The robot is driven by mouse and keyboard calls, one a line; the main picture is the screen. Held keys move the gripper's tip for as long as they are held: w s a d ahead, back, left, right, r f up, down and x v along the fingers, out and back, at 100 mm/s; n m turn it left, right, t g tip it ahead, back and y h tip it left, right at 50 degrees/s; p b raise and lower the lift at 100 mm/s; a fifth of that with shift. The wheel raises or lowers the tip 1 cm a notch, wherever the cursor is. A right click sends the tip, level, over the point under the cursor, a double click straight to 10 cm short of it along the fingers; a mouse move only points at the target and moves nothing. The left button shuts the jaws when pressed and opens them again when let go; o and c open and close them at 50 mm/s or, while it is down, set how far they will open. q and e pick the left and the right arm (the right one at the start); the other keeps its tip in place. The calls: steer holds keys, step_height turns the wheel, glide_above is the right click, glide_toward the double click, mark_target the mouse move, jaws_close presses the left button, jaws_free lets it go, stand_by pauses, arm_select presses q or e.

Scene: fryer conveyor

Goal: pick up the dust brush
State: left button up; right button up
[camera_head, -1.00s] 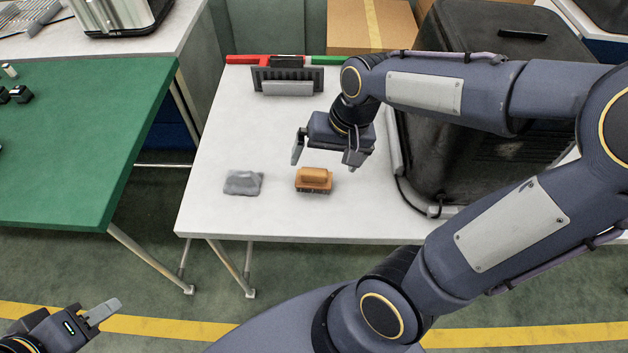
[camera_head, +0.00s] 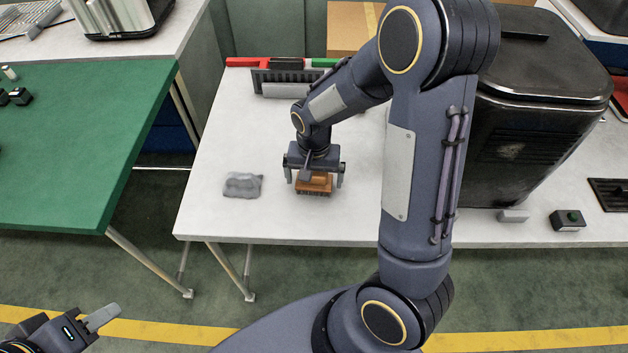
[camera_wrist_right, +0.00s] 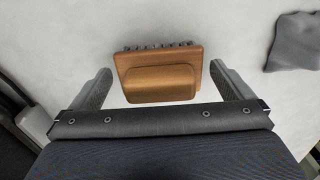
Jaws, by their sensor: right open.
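The dust brush (camera_head: 315,186) is a brown block with a raised handle and dark bristles. It lies on the white table (camera_head: 215,215). In the right wrist view the brush (camera_wrist_right: 157,76) sits between the two fingers, with a gap on each side. My right gripper (camera_head: 316,180) is open above the brush, one finger to each side of it; it also shows in the right wrist view (camera_wrist_right: 163,90). My left gripper (camera_head: 108,318) is at the lower left, over the floor and away from the table; its jaw opening is not clear.
A grey cloth (camera_head: 242,185) lies left of the brush, also seen in the right wrist view (camera_wrist_right: 294,42). A dark slotted holder (camera_head: 288,82) stands behind. A black fryer (camera_head: 540,110) stands to the right. A green table (camera_head: 80,150) is at the left.

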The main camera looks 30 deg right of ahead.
steer(key=shift+f, duration=0.35)
steer(key=shift+c, duration=0.4)
steer(key=c, duration=0.9)
steer(key=shift+r, duration=0.15)
steer(key=shift+c, duration=0.2)
steer(key=shift+r, duration=0.2)
step_height(320, 180, up, 2)
steer(key=shift+r, duration=0.15)
steer(key=s+a+r, duration=0.7)
steer(key=s+r, duration=0.3)
steer(key=s, duration=0.2)
steer(key=shift+a, duration=0.15)
